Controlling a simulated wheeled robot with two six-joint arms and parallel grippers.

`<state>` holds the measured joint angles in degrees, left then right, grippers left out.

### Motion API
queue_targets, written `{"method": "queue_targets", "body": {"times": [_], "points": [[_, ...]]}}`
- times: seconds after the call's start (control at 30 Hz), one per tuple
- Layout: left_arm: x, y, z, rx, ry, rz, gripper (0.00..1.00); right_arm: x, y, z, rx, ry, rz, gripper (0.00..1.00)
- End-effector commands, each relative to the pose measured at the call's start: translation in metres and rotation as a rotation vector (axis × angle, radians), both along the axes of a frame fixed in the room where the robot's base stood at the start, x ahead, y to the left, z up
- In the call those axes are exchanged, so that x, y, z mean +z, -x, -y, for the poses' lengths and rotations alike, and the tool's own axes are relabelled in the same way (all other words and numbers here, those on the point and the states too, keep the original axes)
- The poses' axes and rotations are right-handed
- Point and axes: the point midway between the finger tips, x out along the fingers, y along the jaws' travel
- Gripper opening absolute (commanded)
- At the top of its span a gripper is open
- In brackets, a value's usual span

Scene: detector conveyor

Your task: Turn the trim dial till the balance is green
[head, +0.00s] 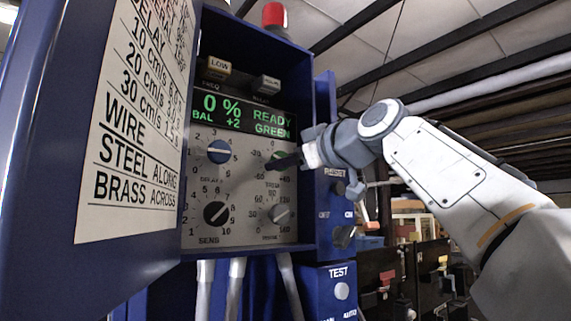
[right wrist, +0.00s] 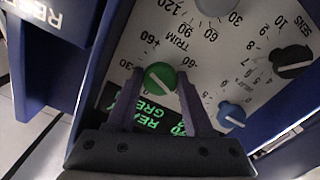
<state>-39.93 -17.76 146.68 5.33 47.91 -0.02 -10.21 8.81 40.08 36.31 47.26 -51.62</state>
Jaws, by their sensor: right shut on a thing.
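My right gripper (right wrist: 158,84) is shut on this dial, one finger on each side. In the head view the dial (head: 279,155) is partly hidden by my right gripper (head: 274,161). The display (head: 240,115) shows green text: 0 %, BAL +2, READY, GREEN. My left gripper is not in view.
On the same panel are a blue dial (head: 219,152), a black SENS dial (head: 216,213) and a grey dial (head: 281,214). An open cabinet door (head: 60,160) with a text sheet stands at left. A RESET box (head: 334,190) is at the right.

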Motion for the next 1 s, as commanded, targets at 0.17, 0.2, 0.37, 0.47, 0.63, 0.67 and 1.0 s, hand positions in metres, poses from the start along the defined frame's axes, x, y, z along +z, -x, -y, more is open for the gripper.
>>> {"method": "queue_targets", "body": {"times": [0.17, 0.2, 0.37, 0.47, 0.63, 0.67, 1.0], "points": [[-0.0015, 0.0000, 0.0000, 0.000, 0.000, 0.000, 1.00, -0.0014, -0.0005, 0.0002, 0.000, 0.039, 0.024, 0.00], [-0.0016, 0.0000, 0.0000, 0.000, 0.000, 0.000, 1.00, -0.0014, -0.0005, 0.0002, 0.000, 0.044, 0.028, 0.00], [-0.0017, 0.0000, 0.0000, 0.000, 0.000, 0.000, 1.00, -0.0012, -0.0004, 0.0001, 0.000, 0.054, 0.035, 0.00], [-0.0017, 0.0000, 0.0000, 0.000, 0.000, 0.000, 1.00, -0.0012, -0.0004, 0.0001, 0.001, 0.055, 0.035, 0.00], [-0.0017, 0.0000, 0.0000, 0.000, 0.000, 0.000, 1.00, -0.0012, -0.0004, 0.0001, 0.001, 0.054, 0.035, 0.00], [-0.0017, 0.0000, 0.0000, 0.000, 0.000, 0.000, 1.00, -0.0012, -0.0004, 0.0001, 0.001, 0.053, 0.034, 0.00], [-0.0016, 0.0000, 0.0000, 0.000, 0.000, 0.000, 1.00, -0.0005, -0.0002, 0.0001, 0.000, 0.052, 0.036, 0.81]]}}
